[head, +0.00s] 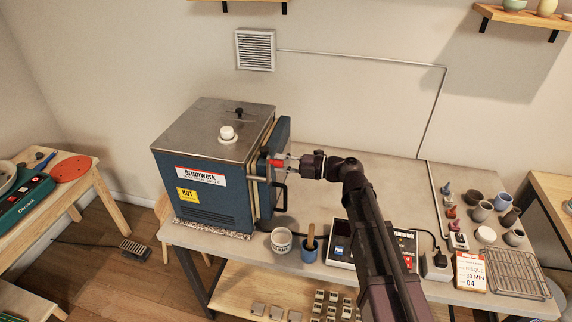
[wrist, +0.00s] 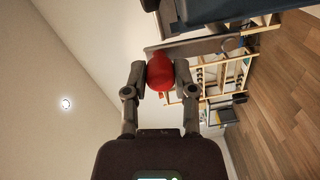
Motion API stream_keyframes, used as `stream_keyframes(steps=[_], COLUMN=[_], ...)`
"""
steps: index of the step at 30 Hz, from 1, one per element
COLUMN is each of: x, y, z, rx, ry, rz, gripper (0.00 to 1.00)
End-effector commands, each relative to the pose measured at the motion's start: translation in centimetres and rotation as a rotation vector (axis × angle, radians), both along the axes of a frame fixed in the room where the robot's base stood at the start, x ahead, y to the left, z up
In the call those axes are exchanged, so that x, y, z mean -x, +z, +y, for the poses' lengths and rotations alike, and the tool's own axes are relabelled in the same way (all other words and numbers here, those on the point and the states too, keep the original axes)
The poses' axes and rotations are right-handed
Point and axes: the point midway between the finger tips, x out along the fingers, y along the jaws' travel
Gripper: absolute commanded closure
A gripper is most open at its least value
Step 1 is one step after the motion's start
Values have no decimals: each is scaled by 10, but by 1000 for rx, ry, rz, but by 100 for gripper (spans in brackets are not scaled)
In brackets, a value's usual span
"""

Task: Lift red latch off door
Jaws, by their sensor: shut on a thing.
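The red latch (head: 277,163) shows at the side of the blue kiln (head: 215,190), by the kiln's door (head: 284,138). My gripper (head: 291,164) reaches it from the right. In the wrist view the red latch (wrist: 160,72) sits between the two fingertips of my gripper (wrist: 160,80), which is shut on it. The door stands at the kiln's right side, with a dark handle (head: 281,196) below the latch. I cannot tell whether the latch still touches the door, since the contact is hidden.
A white cup (head: 281,240) and a blue cup (head: 309,250) stand on the table before the kiln. A controller box (head: 341,246) lies right of them, partly behind my arm. Small pots (head: 482,211) and a wire rack (head: 515,270) are at the right.

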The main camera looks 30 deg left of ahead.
Motion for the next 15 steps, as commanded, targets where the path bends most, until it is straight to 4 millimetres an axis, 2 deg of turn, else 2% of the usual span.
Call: stream_keyframes(steps=[1,3,4,15], x=[0,0,0,1], y=[-1,-1,-1,0], z=[0,1,1,1], rx=[2,2,1,0], ry=[1,2,1,2], rz=[-2,-2,-1,0], gripper=[59,39,31,31])
